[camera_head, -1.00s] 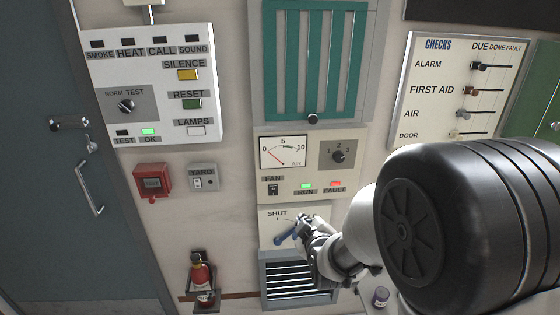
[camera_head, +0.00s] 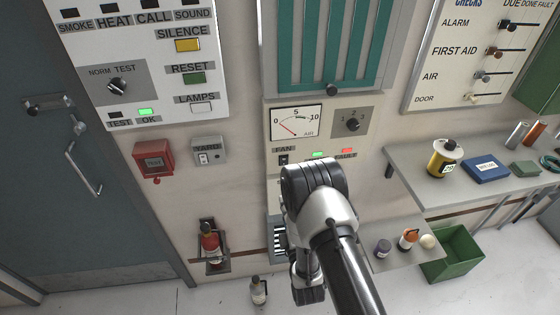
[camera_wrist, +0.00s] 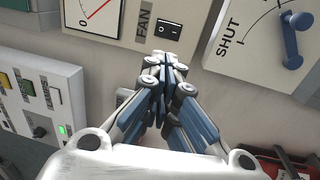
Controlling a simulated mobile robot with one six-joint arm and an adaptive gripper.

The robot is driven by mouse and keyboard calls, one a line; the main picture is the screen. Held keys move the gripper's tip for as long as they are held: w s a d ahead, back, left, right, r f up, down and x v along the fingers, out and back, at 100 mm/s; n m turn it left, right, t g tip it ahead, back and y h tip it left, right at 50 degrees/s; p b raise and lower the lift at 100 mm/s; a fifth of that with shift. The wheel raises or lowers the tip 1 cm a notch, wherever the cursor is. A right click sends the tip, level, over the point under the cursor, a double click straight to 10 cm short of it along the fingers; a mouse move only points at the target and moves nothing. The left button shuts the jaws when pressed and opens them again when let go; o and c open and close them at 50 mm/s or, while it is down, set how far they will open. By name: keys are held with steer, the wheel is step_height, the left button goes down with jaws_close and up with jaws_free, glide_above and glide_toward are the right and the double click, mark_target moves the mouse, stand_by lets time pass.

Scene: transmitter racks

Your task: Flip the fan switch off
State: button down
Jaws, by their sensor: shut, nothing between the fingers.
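The fan switch (camera_head: 284,159) is a small black rocker under the FAN label on the cream air panel (camera_head: 340,118). In the wrist view the switch (camera_wrist: 168,30) shows at top centre, beside the FAN label, with that view turned sideways. My gripper (camera_wrist: 171,58) is shut and empty, its fingertips pointing toward the panel just below the switch in that picture. I see no clear contact, and cannot judge the gap. In the head view my arm hides the gripper. Which way the rocker is set is too small to tell.
The blue SHUT lever (camera_wrist: 291,38) is at the right in the wrist view. A green lamp (camera_head: 318,154) and a red lamp (camera_head: 347,151) are lit right of the switch. The dial knob (camera_head: 352,124) is above. A YARD switch (camera_head: 204,157) and red box (camera_head: 153,160) are left.

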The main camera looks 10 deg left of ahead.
mark_target(278, 158)
steer(key=shift+s, duration=0.1)
steer(key=x, duration=1.4)
steer(key=shift+b, duration=0.4)
steer(key=shift+w+b, duration=0.45)
steer(key=shift+b, duration=0.3)
steer(key=shift+r, duration=0.2)
